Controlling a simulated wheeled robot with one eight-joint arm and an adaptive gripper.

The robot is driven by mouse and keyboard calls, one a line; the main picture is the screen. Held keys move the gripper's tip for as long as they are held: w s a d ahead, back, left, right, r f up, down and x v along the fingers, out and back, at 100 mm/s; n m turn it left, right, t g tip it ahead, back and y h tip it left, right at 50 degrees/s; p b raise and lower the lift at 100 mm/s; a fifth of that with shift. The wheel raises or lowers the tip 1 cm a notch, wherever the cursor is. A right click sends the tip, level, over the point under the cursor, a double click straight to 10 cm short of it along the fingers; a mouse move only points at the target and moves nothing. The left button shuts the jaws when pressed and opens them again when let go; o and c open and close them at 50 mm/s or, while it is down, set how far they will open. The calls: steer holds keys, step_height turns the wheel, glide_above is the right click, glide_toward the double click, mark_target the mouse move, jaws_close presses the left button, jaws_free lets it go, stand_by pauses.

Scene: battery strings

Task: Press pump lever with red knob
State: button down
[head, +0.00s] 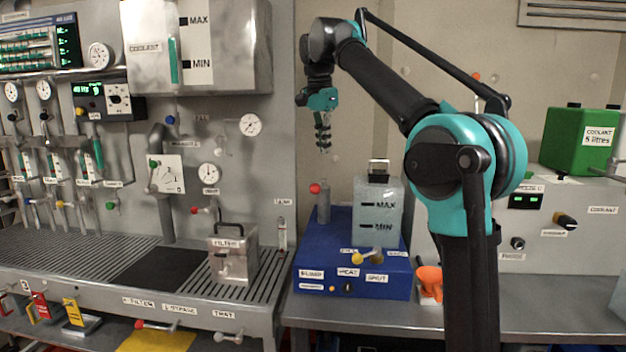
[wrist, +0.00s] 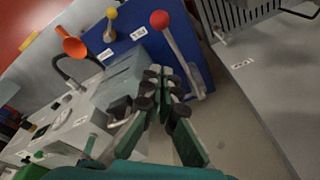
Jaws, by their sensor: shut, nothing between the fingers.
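The red knob (head: 315,188) sits at the left of the blue pump unit (head: 312,252), by an upright grey cylinder. In the wrist view the red knob (wrist: 159,19) tops a pale lever (wrist: 180,55) that runs down to the blue unit (wrist: 130,22). My gripper (head: 324,150) points down above the knob, clear of it. In the wrist view my gripper (wrist: 160,72) is shut and empty, its fingertips beside the lever and apart from the knob. Depth between fingertips and lever is hard to tell there.
A translucent tank (head: 377,212) marked MAX and MIN stands on the blue unit, right of the knob. A yellow knob (head: 358,258) and an orange object (head: 430,282) are at the front. A metal filter box (head: 233,262) stands to the left.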

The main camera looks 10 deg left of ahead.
steer(key=s+a+r+n+t+h, duration=0.1)
steer(key=s+a+r+n+t, duration=0.2)
steer(key=n, duration=0.6)
steer(key=shift+s+a+r+n+t, duration=0.15)
steer(key=shift+s+a+n+t, duration=0.15)
steer(key=shift+s+a+t, duration=0.75)
steer(key=shift+w+d, duration=0.1)
steer(key=s+f+x, duration=0.1)
steer(key=s+x, duration=0.1)
steer(key=x, duration=1)
steer(key=shift+d+f, duration=0.35)
steer(key=shift+f, duration=0.3)
steer(key=shift+s+f, duration=0.1)
